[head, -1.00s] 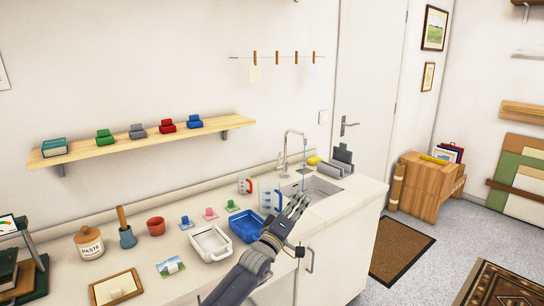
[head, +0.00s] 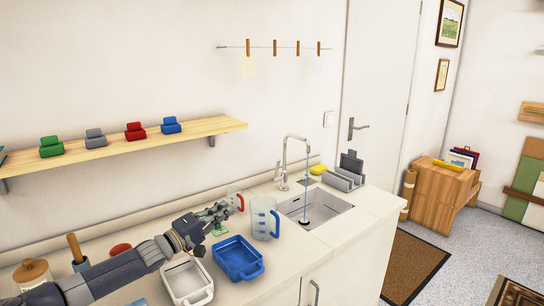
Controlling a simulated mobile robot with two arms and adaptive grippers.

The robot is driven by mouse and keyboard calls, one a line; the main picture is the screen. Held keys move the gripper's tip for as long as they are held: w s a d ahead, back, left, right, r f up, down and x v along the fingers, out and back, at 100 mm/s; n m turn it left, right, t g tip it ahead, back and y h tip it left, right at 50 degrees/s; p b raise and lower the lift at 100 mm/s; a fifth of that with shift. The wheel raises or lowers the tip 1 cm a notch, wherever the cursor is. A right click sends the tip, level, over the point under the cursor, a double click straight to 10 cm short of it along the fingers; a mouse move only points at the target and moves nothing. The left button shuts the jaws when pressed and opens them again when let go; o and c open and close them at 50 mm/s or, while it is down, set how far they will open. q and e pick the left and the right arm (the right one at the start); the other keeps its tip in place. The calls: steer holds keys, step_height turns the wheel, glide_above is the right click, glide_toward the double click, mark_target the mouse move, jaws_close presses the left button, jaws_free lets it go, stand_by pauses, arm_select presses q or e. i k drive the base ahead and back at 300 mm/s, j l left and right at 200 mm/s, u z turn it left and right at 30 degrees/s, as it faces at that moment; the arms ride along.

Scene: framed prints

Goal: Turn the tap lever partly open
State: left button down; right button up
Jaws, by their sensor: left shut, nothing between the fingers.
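The silver tap (head: 285,165) stands at the back left of the sink (head: 328,210), with its gooseneck spout arching over the basin. A thin blue stream of water (head: 307,180) runs from the spout down toward the dark drain. The tap's lever is too small to make out clearly near the tap body. My left gripper (head: 222,211) is shut and empty, to the left of the tap and apart from it. It is over the counter, beside the red-marked jug (head: 239,201) and behind the blue tray. My right gripper is not in view.
A blue-marked jug (head: 263,217) stands between my left gripper and the sink. A blue tray (head: 238,259) and a white tray (head: 188,283) sit at the front. A yellow sponge (head: 318,170) and grey rack (head: 343,179) are right of the tap.

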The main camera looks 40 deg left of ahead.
mark_target(274, 179)
steer(key=i+j, duration=0.95)
steer(key=i, duration=0.15)
